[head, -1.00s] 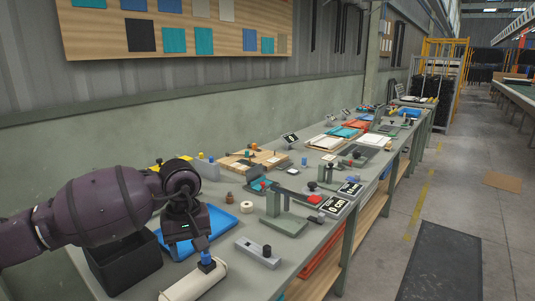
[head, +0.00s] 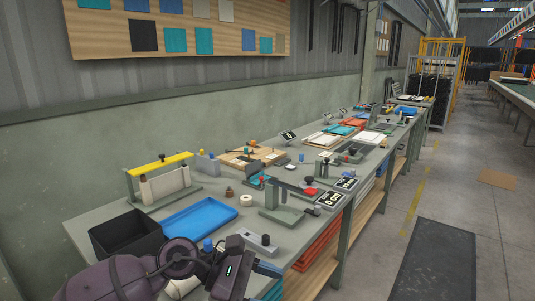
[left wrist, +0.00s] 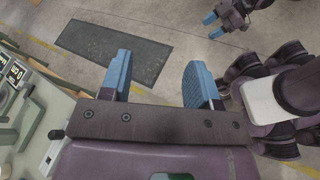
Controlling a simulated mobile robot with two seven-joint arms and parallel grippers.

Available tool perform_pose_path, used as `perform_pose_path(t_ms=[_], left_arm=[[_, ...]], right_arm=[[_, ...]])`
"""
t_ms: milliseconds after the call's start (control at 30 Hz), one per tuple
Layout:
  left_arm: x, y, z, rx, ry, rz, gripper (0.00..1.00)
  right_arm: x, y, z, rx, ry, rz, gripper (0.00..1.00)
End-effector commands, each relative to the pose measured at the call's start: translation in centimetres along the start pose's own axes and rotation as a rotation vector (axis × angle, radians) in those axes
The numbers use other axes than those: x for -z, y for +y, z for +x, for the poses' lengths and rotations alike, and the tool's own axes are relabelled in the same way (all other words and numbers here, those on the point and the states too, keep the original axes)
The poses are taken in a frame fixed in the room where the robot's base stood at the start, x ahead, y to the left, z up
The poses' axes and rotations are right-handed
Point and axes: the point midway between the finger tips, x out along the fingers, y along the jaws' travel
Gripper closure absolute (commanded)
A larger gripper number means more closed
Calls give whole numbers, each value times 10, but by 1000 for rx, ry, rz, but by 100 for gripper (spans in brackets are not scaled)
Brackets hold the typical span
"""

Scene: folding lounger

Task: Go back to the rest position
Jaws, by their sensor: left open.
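My left gripper (head: 266,268) is at the bottom of the head view, by the front edge of the bench. Its two blue fingers stand apart with nothing between them in the left wrist view (left wrist: 160,83), where the floor shows beyond them. My right gripper (left wrist: 214,26) shows at the top of the left wrist view, its blue fingertips apart and empty. It is not in the head view. A cream roll (head: 181,287) lies on the bench, mostly hidden behind my left arm.
The long bench (head: 100,209) holds a black bin (head: 127,236), a blue tray (head: 200,221), a yellow-topped stand (head: 160,165) and a green press (head: 284,203). A dark mat (head: 433,262) lies on the open floor right of the bench.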

Motion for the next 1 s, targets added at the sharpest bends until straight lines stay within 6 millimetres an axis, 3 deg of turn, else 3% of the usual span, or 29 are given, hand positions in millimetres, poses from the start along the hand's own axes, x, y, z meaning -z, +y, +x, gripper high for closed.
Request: perform_pose_path(t_ms=[200, 433, 567, 733, 867, 1000], left_arm=[[-37, 10, -8, -326, -383, -436, 44], [-35, 23, -56, -646, -771, -938, 44], [-13, 18, -91, -823, -989, -1231, 44], [30, -7, -134, -1052, -1276, -1605, 44], [68, -44, -161, -1237, -1496, -1877, 44], [105, -99, -180, -1447, -1737, -2147, 44]], right_arm=[[-7, 0, -3, -2, -13, 2, 44], [-12, 1, -4, -3, -24, 2, 44], [-11, 0, -4, -2, -22, 2, 44], [-7, 0, -2, -1, -14, 1, 44], [-2, 0, 0, 0, -5, 0, 44], [1, 0, 1, 0, 2, 0, 44]])
